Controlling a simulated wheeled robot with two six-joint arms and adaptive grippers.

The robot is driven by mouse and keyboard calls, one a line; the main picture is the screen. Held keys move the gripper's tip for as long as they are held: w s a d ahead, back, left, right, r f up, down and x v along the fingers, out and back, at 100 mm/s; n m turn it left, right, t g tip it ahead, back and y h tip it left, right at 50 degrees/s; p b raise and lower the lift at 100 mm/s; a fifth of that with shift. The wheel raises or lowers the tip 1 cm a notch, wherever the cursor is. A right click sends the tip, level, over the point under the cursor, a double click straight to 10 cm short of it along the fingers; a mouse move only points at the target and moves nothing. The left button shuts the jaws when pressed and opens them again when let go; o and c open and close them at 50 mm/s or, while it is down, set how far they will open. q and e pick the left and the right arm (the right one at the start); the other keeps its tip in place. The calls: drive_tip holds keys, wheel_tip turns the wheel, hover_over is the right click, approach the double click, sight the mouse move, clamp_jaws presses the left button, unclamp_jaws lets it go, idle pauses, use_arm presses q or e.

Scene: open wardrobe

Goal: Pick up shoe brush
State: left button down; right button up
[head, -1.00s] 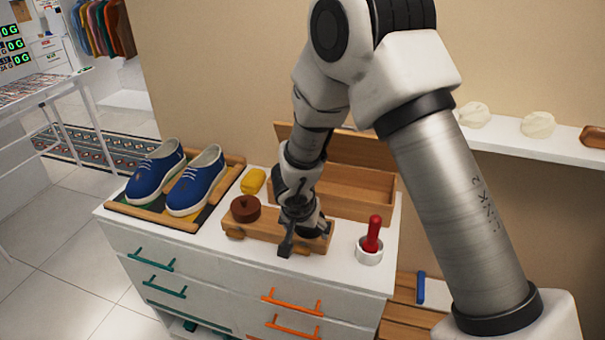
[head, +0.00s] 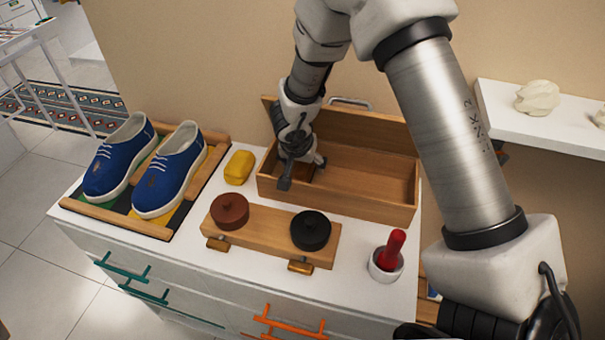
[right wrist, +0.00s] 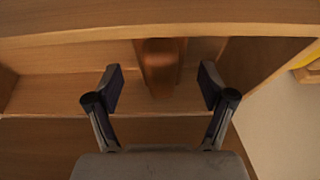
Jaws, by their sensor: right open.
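A brown wooden block, which looks like the shoe brush, shows in the right wrist view (right wrist: 160,66) between my open fingers. It stands inside the open wooden box (head: 345,199); bristles cannot be made out. In the head view the brush is mostly hidden by my right gripper (head: 304,172), which is at the left end of the box. In the right wrist view my right gripper (right wrist: 160,90) has a finger on each side of the brush, with gaps visible. My left gripper is not in view.
In front of the box is a wooden stand (head: 270,237) with a brown tin (head: 229,211) and a black tin (head: 311,230). A yellow sponge (head: 239,167), blue shoes (head: 168,172) on a tray, and a red-handled tool (head: 391,248) in a white cup share the cabinet top.

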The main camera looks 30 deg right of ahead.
sight(304, 167)
drive_tip(key=x, duration=0.3)
drive_tip(key=shift+w+d+f, duration=0.15)
drive_tip(key=shift+w+d, duration=0.15)
drive_tip(key=shift+w, duration=0.1)
drive_tip(key=shift+a, duration=0.1)
drive_tip(key=shift+s+a+r, duration=0.15)
drive_tip(key=shift+s+r, duration=0.15)
drive_tip(key=shift+r, duration=0.05)
drive_tip(key=c, duration=0.5)
drive_tip(key=shift+s, duration=0.1)
drive_tip(key=c, duration=0.6)
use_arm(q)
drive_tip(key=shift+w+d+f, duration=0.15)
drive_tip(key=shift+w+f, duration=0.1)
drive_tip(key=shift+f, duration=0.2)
use_arm(e)
drive_tip(key=shift+c, duration=1.1)
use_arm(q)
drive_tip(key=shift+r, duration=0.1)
